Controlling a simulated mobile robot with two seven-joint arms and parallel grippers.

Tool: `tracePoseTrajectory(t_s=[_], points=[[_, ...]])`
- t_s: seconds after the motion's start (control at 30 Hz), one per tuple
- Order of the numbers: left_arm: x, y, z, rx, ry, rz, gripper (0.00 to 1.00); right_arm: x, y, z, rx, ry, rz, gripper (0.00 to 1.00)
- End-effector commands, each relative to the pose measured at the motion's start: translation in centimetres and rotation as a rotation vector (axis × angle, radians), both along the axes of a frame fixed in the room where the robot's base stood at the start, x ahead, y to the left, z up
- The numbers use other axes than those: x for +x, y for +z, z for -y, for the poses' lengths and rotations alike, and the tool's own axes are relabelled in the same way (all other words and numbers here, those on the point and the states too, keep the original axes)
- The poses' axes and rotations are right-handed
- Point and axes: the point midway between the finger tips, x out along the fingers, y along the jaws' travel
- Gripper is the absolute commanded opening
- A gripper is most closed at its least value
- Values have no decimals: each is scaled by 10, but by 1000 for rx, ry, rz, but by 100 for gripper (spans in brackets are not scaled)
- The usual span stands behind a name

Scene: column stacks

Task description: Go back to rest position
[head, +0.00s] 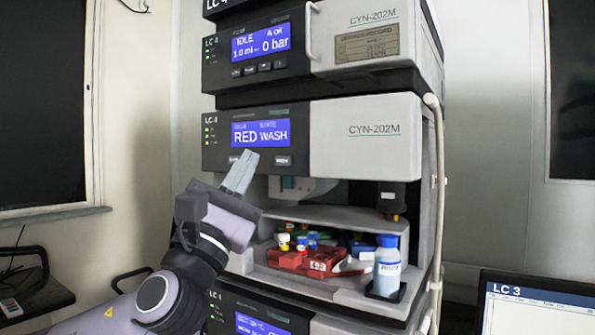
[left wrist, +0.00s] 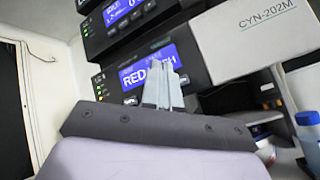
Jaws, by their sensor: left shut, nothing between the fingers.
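My left gripper (head: 240,172) is raised in front of the middle instrument module (head: 365,138). Its fingers are shut with nothing between them, and the tips overlap the lower part of the screen reading "RED WASH" (head: 262,133). In the left wrist view the shut fingers (left wrist: 163,82) cover part of the same screen (left wrist: 140,75). I cannot tell whether the tips touch the panel. My right gripper is in neither view.
Below the module is an open bay with a red tray (head: 325,263) of small vials and a blue-capped bottle (head: 387,268). A monitor labelled "LC 3" (head: 540,305) stands at the lower right. A pale tube (head: 437,200) runs down the stack's right side.

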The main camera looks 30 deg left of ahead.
Motion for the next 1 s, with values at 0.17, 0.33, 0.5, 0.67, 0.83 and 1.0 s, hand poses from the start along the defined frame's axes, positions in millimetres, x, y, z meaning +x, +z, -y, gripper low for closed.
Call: tracePoseTrajectory(t_s=[0.17, 0.33, 0.5, 0.67, 0.83, 1.0], points=[[0, 0, 0, -1, -1, 0, 0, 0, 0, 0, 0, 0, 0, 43], [9, -21, 4, -107, -79, -55, 0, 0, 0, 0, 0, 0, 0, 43], [28, -89, 11, -474, -280, -217, 0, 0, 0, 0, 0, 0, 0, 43], [36, -168, 17, -930, -431, -366, 0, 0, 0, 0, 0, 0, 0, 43], [28, -256, 22, -1449, -488, -467, 0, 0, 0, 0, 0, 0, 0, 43], [0, -343, 29, -1984, -426, -477, 0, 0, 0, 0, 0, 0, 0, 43]])
